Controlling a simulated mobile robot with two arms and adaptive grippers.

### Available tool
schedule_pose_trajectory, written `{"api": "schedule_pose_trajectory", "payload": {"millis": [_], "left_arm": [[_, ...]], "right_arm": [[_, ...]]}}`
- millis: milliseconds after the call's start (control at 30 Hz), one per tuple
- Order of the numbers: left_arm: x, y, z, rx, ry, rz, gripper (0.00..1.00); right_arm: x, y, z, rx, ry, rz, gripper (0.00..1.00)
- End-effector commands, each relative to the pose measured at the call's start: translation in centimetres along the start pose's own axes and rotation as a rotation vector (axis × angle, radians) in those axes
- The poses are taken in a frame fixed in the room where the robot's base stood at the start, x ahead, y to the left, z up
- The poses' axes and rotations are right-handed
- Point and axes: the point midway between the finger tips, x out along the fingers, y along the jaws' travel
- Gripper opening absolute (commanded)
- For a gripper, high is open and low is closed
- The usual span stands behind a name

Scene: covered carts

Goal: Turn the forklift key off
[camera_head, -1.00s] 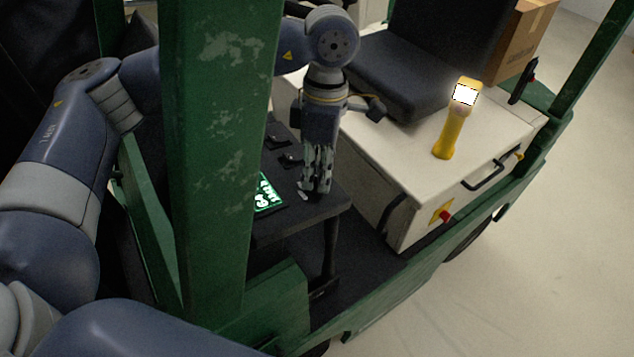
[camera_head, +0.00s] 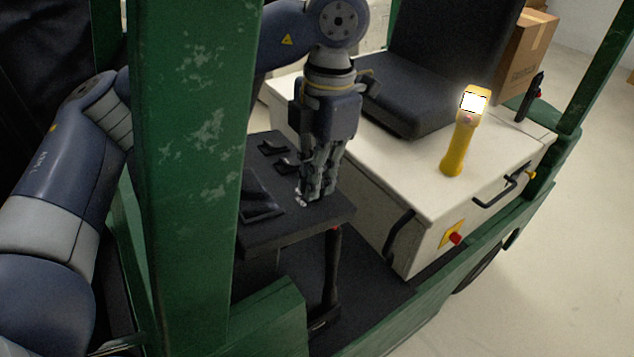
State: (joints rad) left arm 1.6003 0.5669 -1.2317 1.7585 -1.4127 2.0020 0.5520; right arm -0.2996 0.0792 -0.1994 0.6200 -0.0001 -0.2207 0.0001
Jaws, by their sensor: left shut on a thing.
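The forklift's dark dashboard (camera_head: 283,228) is in the middle of the head view, behind a green post. My left gripper (camera_head: 311,195) points down at the dashboard's right part, its fingers shut on the small silvery key (camera_head: 299,201). Most of the key is hidden by the fingers, so its angle cannot be told. The display (camera_head: 260,203) on the dashboard, left of the gripper, is dark. My right gripper is not in view.
A green post (camera_head: 185,170) stands in front of the dashboard's left side. Small black levers (camera_head: 275,147) sit behind the display. Right are the black seat (camera_head: 410,100), a white housing (camera_head: 400,185), a lit yellow flashlight (camera_head: 457,145) and a cardboard box (camera_head: 527,55).

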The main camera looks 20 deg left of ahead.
Motion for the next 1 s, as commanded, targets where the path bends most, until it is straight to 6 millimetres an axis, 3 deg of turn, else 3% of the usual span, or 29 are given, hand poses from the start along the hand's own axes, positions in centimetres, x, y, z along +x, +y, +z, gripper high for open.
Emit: {"api": "schedule_pose_trajectory", "payload": {"millis": [567, 700, 1000], "left_arm": [[-0.51, 0.14, 0.15, -0.043, -0.013, 0.007, 0.0], [-0.44, 0.12, 0.12, -0.042, -0.011, 0.007, 0.27], [-0.22, 0.05, 0.06, -0.038, -0.005, 0.005, 0.27]], "right_arm": [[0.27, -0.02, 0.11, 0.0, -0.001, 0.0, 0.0], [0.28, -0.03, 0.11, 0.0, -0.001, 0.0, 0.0], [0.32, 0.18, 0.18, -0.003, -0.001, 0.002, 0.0]]}}
